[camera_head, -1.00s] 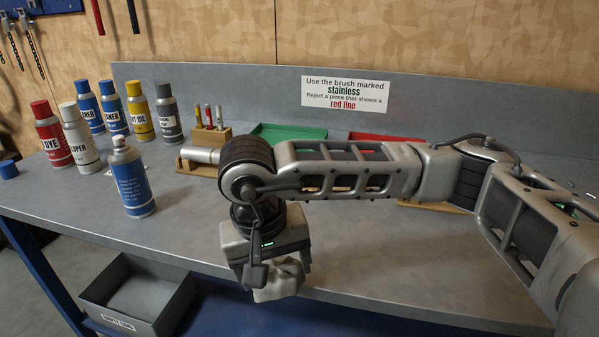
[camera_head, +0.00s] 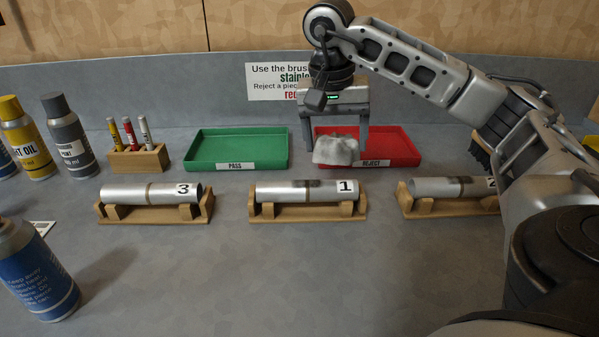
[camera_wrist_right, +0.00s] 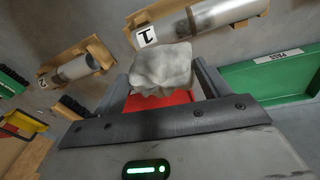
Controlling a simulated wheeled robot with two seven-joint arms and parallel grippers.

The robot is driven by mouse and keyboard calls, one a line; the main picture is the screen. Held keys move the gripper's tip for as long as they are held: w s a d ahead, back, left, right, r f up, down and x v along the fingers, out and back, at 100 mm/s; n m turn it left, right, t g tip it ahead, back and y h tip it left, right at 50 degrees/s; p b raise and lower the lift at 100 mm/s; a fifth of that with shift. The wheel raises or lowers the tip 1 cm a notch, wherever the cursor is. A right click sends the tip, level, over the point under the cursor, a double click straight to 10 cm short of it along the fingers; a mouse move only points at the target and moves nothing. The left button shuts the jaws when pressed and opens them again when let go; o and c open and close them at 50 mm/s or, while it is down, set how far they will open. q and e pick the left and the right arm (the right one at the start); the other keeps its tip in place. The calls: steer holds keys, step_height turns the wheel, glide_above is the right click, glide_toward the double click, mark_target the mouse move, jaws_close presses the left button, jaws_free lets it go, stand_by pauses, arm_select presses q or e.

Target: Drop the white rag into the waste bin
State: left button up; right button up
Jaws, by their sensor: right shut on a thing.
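The white rag (camera_head: 336,151) is a crumpled, greyish-white wad. My right gripper (camera_head: 335,143) is shut on it and holds it in front of the red REJECT tray, at the tray's left end in the head view. In the right wrist view the rag (camera_wrist_right: 162,70) shows between the two fingers (camera_wrist_right: 163,88), with red tray behind it. Whether the rag touches the tray or the bench is hard to tell. The waste bin is not in the current views. My left gripper is not in view.
A green PASS tray (camera_head: 240,131) and the red REJECT tray (camera_head: 400,158) stand at the back. Tubes in wooden cradles, marked 3 (camera_head: 150,192), 1 (camera_head: 305,190) and 2 (camera_head: 450,187), line the middle. A blue spray can (camera_head: 38,275) stands front left.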

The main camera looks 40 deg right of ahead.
steer(key=w+f, duration=0.4)
steer(key=w, duration=0.1)
steer(key=w+f+b, duration=0.1)
steer(key=w+f, duration=0.1)
steer(key=shift+w+d+f, duration=0.2)
steer(key=shift+w, duration=0.15)
steer(key=shift+w+f, duration=0.55)
steer(key=shift+f, duration=1.6)
steer(key=o, duration=0.9)
steer(key=shift+f, duration=0.15)
